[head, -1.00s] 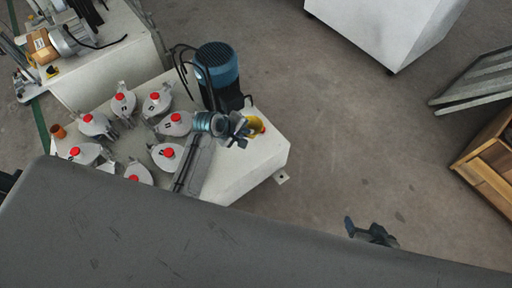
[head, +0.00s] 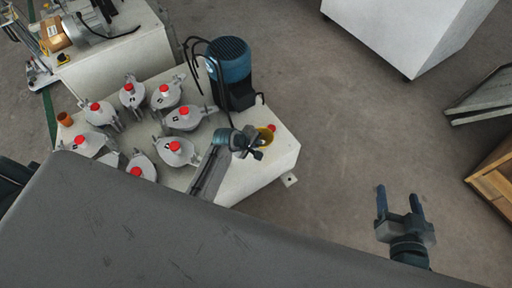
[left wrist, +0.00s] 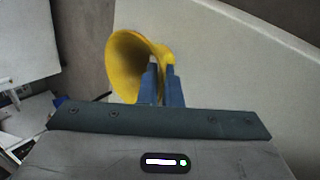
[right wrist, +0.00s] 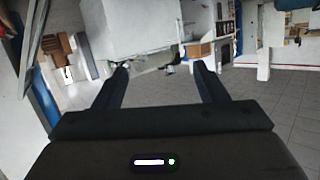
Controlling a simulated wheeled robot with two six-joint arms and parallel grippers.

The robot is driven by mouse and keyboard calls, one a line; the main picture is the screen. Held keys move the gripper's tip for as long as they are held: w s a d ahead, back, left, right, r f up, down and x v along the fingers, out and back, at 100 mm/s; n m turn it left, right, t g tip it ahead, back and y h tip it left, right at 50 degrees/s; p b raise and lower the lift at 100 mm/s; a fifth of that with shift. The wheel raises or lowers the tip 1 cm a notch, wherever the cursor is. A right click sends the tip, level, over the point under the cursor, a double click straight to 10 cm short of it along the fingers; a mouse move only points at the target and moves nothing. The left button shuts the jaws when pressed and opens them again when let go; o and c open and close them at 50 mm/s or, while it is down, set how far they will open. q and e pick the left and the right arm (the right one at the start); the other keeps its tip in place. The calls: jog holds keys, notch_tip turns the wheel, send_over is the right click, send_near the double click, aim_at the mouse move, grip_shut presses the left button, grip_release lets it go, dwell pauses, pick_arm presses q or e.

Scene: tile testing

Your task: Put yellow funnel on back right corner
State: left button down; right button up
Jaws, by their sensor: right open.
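The yellow funnel (head: 267,137) shows in the head view over the right part of the white table (head: 289,158), partly hidden by my left gripper (head: 258,148). In the left wrist view the funnel (left wrist: 126,66) lies tilted with its wide mouth facing left. My left gripper (left wrist: 163,68) has its blue fingers close together on the funnel's narrow side. Whether the funnel touches the table is unclear. My right gripper (head: 400,192) is open and empty above the floor right of the table; its spread fingers also show in the right wrist view (right wrist: 160,75).
A blue-black motor (head: 230,72) with cables stands at the table's back edge. Several grey, red-capped parts (head: 184,117) cover the table's left and middle. A red round thing (head: 272,128) is beside the funnel. An orange cup (head: 65,119) stands at far left.

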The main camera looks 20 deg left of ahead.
pick_arm(q)
notch_tip(320, 180, down, 3)
jog(key=shift+r+b, duration=0.1)
jog(key=shift+b, duration=0.3)
pick_arm(e)
jog(key=r+t, duration=0.1)
jog(key=w+r+t, duration=0.1)
jog(key=r, duration=0.1)
jog(key=w+r+t, duration=0.1)
jog(key=r, duration=0.1)
jog(key=shift+w+d+r, duration=0.2)
jog(key=shift+d, duration=0.05)
pick_arm(q)
jog(key=c, duration=1.6)
grip_release()
jog(key=shift+f, duration=0.25)
jog(key=shift+r, duration=0.1)
